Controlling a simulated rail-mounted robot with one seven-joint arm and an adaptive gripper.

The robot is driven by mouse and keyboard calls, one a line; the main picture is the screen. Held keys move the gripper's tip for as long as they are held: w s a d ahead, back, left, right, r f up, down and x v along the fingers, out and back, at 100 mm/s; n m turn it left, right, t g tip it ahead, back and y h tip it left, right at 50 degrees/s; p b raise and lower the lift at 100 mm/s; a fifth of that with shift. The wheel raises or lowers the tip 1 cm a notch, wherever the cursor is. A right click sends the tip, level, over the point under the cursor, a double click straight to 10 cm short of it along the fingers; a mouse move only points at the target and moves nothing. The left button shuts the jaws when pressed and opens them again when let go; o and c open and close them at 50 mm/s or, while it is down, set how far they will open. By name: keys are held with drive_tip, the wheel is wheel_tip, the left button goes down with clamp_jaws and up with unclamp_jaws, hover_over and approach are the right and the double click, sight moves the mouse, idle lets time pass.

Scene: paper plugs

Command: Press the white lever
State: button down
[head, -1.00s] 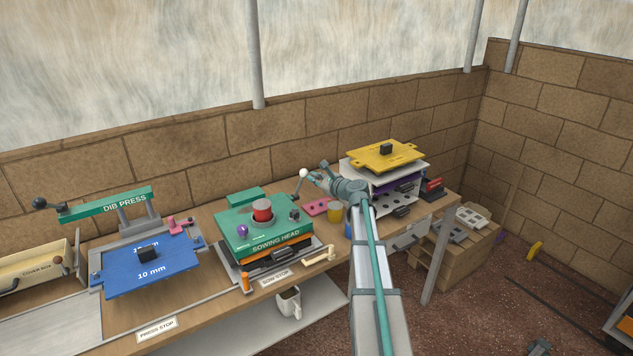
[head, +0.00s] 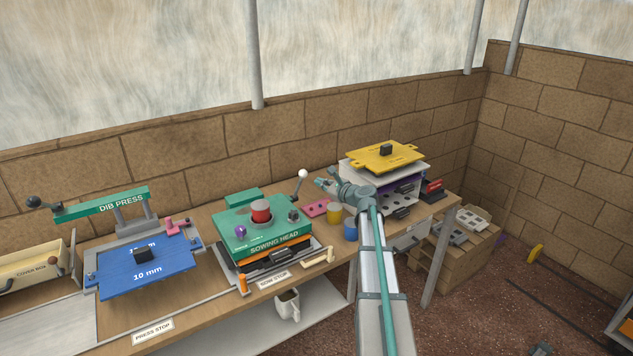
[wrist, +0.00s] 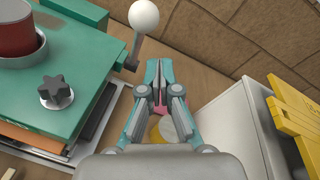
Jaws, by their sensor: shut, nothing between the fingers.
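The white lever is a dark rod topped by a white ball knob (head: 302,173); it stands at the right rear corner of the green sowing head (head: 262,234). The rod leans up and slightly right in the head view. In the wrist view the white knob (wrist: 143,16) is at the top, just left of centre, with its rod running down to the green housing. My gripper (wrist: 158,64) is shut and empty. In the head view my gripper (head: 318,184) is just right of the lever, with a small gap between them.
A red cylinder (head: 261,211) and dark star knob (wrist: 56,93) sit on the sowing head. Right of it are a pink plate (head: 315,208), yellow cup (head: 334,213) and blue cup (head: 350,231). A white unit with a yellow plate (head: 384,156) stands farther right. A brick wall runs behind.

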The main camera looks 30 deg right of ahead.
drive_tip(key=s+d+r+b, duration=0.1)
drive_tip(key=s+d+r, duration=0.1)
drive_tip(key=s+r, duration=0.4)
drive_tip(key=shift+b+v, duration=0.4)
drive_tip(key=shift+v, duration=0.7)
drive_tip(key=shift+s+a+f, duration=0.1)
drive_tip(key=shift+a+f, duration=0.1)
